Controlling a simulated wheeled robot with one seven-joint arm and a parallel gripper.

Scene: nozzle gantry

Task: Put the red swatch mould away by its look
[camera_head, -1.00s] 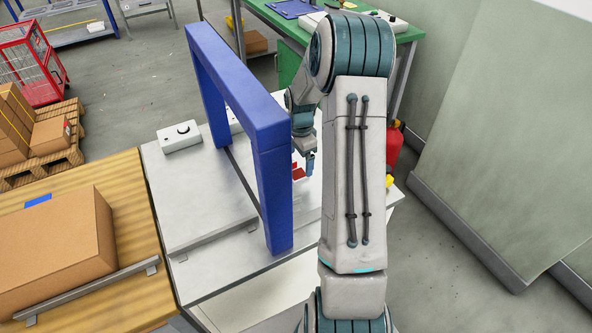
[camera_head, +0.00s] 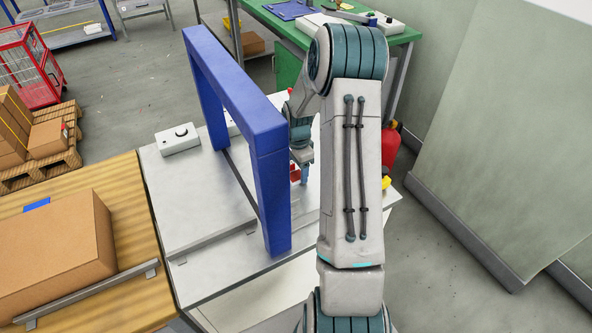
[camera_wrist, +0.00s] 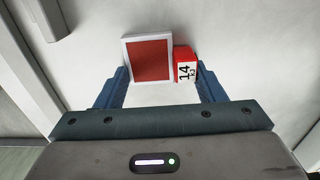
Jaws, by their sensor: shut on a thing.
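The red swatch mould (camera_wrist: 151,59) shows in the wrist view as a red square in a white frame. A red block marked "14" (camera_wrist: 186,66) is against its right side; I cannot tell whether they are one piece. My gripper (camera_wrist: 163,77) has one blue finger on each side of this pair and is shut on the mould. In the head view my gripper (camera_head: 304,178) is just right of the blue gantry, with a bit of red (camera_head: 295,173) beside its fingers. My arm hides part of this area. I cannot tell whether the mould touches the table.
The blue gantry frame (camera_head: 268,140) stands across the light grey table (camera_head: 210,215). A white control box (camera_head: 178,139) is left of it. A wooden bench with a cardboard box (camera_head: 60,245) is at the left. A red extinguisher (camera_head: 390,146) stands beyond the table's right edge.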

